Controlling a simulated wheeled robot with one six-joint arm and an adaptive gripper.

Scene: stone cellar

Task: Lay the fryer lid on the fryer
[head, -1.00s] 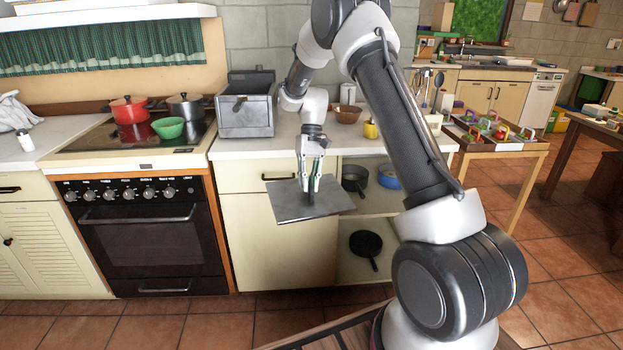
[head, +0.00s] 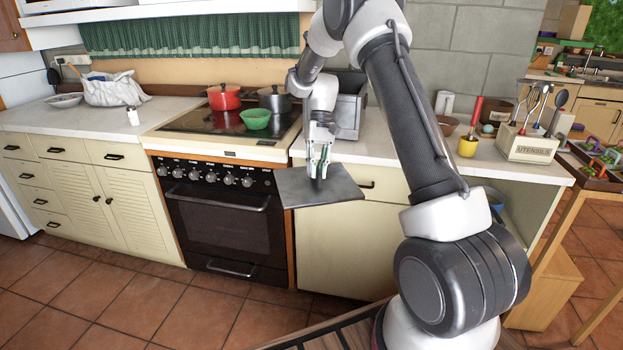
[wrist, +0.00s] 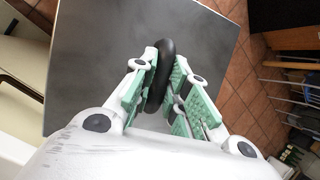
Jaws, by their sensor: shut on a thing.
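The fryer lid (head: 340,187) is a flat dark grey square plate with a black handle (wrist: 160,75) standing up from its middle. My gripper (head: 318,170) is shut on that handle, and its green-padded fingers sit on both sides of it in the wrist view (wrist: 165,90). The lid hangs about level in the air, in front of the cupboard under the counter. The fryer (head: 350,104) is a grey metal box on the counter, right of the stove, behind my arm. My arm hides much of it, including most of its top.
The stove (head: 220,190) stands left of the lid, with a red pot (head: 224,97), a dark pot (head: 275,99) and a green bowl (head: 256,119) on it. Right of the fryer are a brown bowl (head: 447,124), a yellow pot (head: 467,147) and a utensil box (head: 527,145).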

